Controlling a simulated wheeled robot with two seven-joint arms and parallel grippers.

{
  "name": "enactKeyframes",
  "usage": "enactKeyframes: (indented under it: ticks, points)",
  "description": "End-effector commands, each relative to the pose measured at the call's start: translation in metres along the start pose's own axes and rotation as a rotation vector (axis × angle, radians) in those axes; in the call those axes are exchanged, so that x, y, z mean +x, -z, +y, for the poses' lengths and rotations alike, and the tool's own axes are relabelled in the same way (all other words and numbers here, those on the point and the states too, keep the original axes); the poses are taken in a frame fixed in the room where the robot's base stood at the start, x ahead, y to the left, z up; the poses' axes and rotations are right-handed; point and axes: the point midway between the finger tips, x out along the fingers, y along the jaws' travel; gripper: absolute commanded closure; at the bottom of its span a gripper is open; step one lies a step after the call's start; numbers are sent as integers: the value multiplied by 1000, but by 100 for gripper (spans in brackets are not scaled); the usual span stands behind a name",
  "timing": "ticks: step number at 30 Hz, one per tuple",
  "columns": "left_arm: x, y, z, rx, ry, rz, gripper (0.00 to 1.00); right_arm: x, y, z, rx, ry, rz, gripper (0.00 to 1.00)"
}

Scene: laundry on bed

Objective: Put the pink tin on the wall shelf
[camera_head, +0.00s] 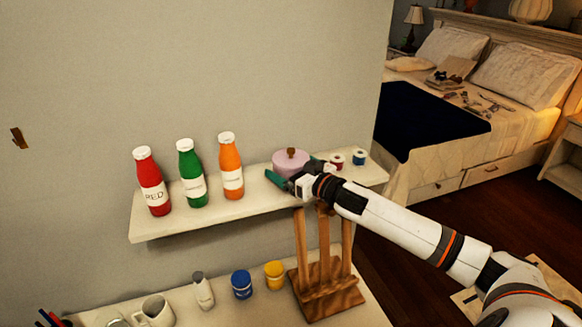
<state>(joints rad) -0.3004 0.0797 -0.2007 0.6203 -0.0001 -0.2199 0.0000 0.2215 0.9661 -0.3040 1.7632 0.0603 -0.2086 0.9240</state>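The pink tin (291,158), round with a dark knob on its lid, is upright at the wall shelf (160,228), right of the bottles. My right gripper (291,169) reaches in from the right at the tin's front. Its green fingers are spread, one at the tin's front left and one at its right. I cannot tell whether they touch the tin, and its lower edge is partly hidden. My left gripper is not in view.
Red (153,184), green (191,176) and orange (231,169) bottles stand on the shelf's left half. Two small jars (337,161) (359,157) stand right of the tin. Below are a wooden stand (325,287), a mug (156,312) and paint pots (242,285). A bed (460,120) is behind right.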

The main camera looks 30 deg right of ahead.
Motion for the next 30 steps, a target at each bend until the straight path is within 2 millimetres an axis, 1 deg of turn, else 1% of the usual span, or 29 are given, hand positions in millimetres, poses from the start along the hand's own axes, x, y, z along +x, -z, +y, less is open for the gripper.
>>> enactKeyframes:
  ticks: [5, 7, 10, 22, 30]
  points:
    - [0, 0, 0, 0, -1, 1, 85, 0, -1, 0, -1, 0, 0, 3]
    - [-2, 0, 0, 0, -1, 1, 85, 0, -5, 0, -2, 0, -1, 3]
    - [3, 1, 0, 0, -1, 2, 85, -8, 0, 0, 0, 1, 2, 3]
    - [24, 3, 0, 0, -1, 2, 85, -61, 2, 1, -2, -1, 4, 3]
    - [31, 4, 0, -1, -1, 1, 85, -93, 0, 1, -1, -1, 4, 3]
